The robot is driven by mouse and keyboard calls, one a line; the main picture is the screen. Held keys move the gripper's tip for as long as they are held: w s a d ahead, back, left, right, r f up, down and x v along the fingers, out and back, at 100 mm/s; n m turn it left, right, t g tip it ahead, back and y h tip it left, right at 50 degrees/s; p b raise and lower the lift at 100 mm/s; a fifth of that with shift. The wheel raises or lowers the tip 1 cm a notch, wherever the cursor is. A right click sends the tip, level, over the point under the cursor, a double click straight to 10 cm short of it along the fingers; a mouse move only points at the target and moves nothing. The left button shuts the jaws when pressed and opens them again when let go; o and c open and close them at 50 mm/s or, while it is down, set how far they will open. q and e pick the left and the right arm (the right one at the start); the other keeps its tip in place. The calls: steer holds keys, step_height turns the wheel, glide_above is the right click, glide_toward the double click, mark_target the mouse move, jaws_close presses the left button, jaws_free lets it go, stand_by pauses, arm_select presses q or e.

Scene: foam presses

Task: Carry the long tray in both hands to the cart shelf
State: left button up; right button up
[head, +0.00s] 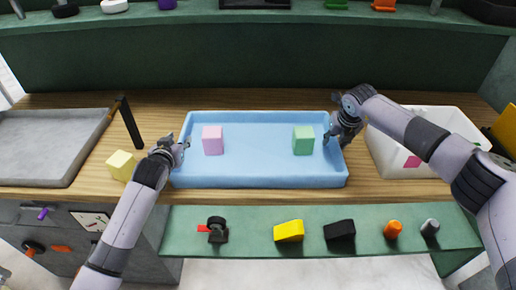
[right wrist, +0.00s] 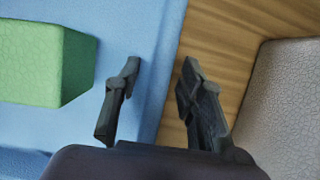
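The long light-blue tray (head: 260,181) sits on the wooden worktop, with a pink block (head: 213,140) and a green block (head: 303,140) in it. My left gripper (head: 181,149) is at the tray's left end wall; its fingers are too small to read. My right gripper (head: 334,134) is at the right end wall. In the right wrist view my right gripper (right wrist: 161,70) is open, with one finger on the inner side of the tray's rim (right wrist: 164,50) and the other outside over the wood. The green block (right wrist: 42,65) also shows there. I cannot tell which surface is the cart shelf.
A white bin (head: 400,165) stands close on the right. A green ledge (head: 260,235) in front holds several small items.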

arm_select(q)
steer(key=shift+c, duration=0.2)
arm_select(e)
steer(key=shift+c, duration=0.2)
arm_select(q)
jaws_close()
arm_select(e)
jaws_close()
